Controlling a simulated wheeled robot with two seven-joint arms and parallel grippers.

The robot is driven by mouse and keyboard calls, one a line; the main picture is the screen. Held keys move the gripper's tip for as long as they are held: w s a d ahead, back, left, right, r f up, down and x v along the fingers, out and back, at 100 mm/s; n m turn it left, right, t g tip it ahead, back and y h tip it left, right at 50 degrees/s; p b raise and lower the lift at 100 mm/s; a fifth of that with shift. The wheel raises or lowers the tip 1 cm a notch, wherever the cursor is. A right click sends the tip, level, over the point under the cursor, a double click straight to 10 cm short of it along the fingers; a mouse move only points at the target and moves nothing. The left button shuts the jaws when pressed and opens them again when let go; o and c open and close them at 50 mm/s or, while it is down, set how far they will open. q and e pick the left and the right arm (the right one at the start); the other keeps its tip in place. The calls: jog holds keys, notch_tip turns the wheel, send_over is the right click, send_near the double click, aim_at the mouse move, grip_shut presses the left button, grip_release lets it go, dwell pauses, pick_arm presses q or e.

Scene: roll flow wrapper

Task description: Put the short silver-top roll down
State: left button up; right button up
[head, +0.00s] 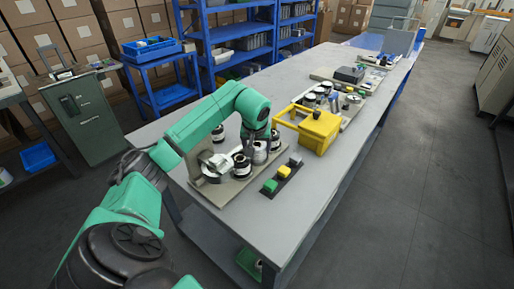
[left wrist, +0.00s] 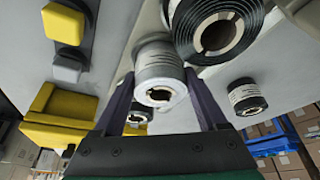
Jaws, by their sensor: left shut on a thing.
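My left gripper (head: 261,147) is shut on the short silver-top roll. In the left wrist view this pale grey roll (left wrist: 158,72), with a light core hole facing the camera, sits between the two dark fingers. In the head view the roll (head: 260,154) is partly covered by the gripper, among the black rolls at the right side of the wrapper plate. I cannot tell whether its underside touches the surface. A large black roll (left wrist: 218,30) is close beside it in the wrist view. My right gripper is not in view.
A black roll with a white label (head: 242,167) stands just left of the gripper, and another roll (head: 218,134) stands behind. A button strip (head: 283,177) with green, yellow and grey buttons lies in front right. The table's near right corner is clear.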

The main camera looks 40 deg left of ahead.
pick_arm(q)
jog(key=o, duration=1.5)
jog(key=shift+r, duration=0.2)
jog(key=v, duration=1.1)
jog(key=shift+s+d+r, duration=0.1)
jog(key=shift+s+r, duration=0.1)
jog(key=shift+r, duration=0.1)
